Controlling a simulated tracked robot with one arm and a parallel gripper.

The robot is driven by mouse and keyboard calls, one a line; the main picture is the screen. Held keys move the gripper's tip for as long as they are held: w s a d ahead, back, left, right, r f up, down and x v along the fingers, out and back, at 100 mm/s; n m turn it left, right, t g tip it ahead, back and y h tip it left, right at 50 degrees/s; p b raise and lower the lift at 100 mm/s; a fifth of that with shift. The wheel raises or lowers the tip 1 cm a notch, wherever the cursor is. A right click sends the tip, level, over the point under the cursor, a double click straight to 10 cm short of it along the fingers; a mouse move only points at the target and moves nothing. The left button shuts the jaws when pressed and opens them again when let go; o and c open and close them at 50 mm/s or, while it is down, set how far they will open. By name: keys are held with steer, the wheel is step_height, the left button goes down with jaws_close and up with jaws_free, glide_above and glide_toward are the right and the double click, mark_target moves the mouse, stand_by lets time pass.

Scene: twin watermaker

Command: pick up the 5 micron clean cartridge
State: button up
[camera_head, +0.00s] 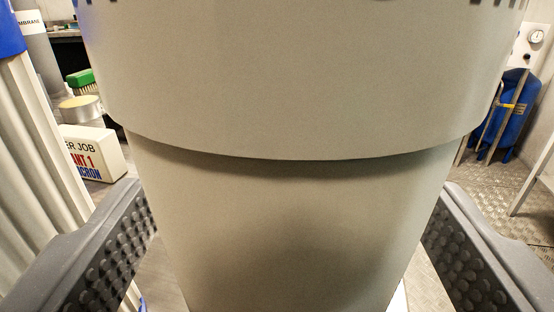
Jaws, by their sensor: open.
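My gripper (288,205) is open, with one dark grey studded finger at each side of the picture. A large smooth beige-grey round body (290,110) fills the middle, very close, with a wider upper part and a narrower lower part between my fingers. A gap shows beside each finger, and I see no clear contact. No label shows on this body, so I cannot tell whether it is the 5 micron clean cartridge. A white pleated cartridge (45,150) with a blue end cap (10,30) stands at the far left, its rating not visible.
A white block sign (93,153) with partly hidden lettering, a tin (82,110) and a green brush (80,80) sit behind at left. A blue vessel (515,115) and a gauge (537,36) are at back right. Bare tread-plate floor shows at right.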

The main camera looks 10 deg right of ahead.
steer(key=shift+w+d, duration=0.1)
steer(key=shift+w, duration=0.2)
steer(key=c, duration=1.2)
steer(key=shift+o, duration=0.2)
steer(key=shift+r, duration=0.15)
